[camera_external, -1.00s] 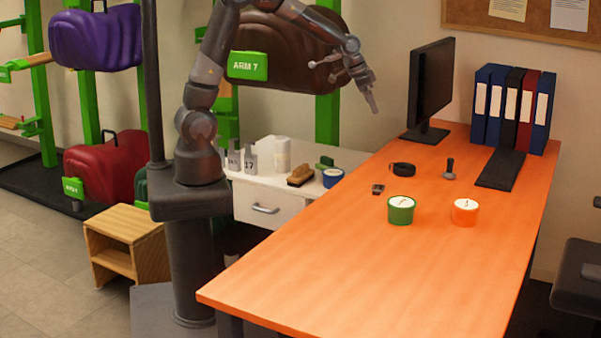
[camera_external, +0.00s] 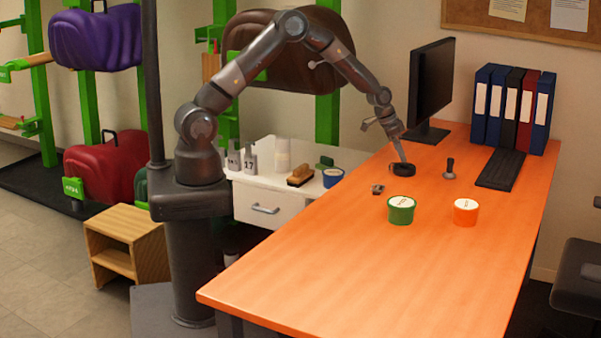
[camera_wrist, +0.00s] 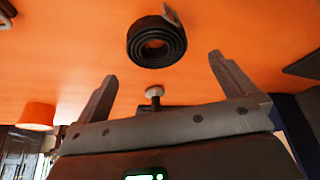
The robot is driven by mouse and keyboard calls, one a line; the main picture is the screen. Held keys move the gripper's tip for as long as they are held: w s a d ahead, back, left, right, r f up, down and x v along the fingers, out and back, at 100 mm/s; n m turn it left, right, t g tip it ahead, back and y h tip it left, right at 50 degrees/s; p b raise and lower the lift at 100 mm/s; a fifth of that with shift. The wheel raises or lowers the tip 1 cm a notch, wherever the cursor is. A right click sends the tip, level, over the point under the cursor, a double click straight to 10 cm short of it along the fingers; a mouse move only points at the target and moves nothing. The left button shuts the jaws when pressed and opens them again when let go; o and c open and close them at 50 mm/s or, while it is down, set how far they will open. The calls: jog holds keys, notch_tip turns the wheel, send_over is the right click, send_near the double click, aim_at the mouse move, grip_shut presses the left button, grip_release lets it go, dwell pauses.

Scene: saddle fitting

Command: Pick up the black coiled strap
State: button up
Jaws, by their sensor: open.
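The black coiled strap (camera_external: 404,171) lies on the orange table, left of the dark-handled tool. In the wrist view the strap (camera_wrist: 157,42) shows as a round coil with a loose end at its top right. My gripper (camera_external: 402,155) is low over the table at the strap, pointing down at a tilt. In the wrist view my gripper (camera_wrist: 162,66) has its two fingers spread wide, with nothing between them. The coil appears beyond the fingertips, roughly centred between them. The external view does not show clearly whether a finger touches the strap.
A small dark-handled tool (camera_external: 449,170) stands right of the strap. A small dark item (camera_external: 377,189) lies front left. A green tub (camera_external: 401,211) and an orange tub (camera_external: 465,212) stand nearer. The monitor (camera_external: 431,90) and keyboard (camera_external: 500,171) are behind and right. The front tabletop is clear.

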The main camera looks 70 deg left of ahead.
aim_at(404, 166)
jog(key=shift+s+x, duration=0.15)
jog(key=shift+x, duration=1.35)
jog(key=shift+s+x, duration=0.15)
jog(key=shift+x, duration=1.3)
jog(key=shift+d+f, duration=0.1)
jog(key=shift+d, duration=0.05)
jog(key=shift+c, duration=0.2)
jog(key=c, duration=1)
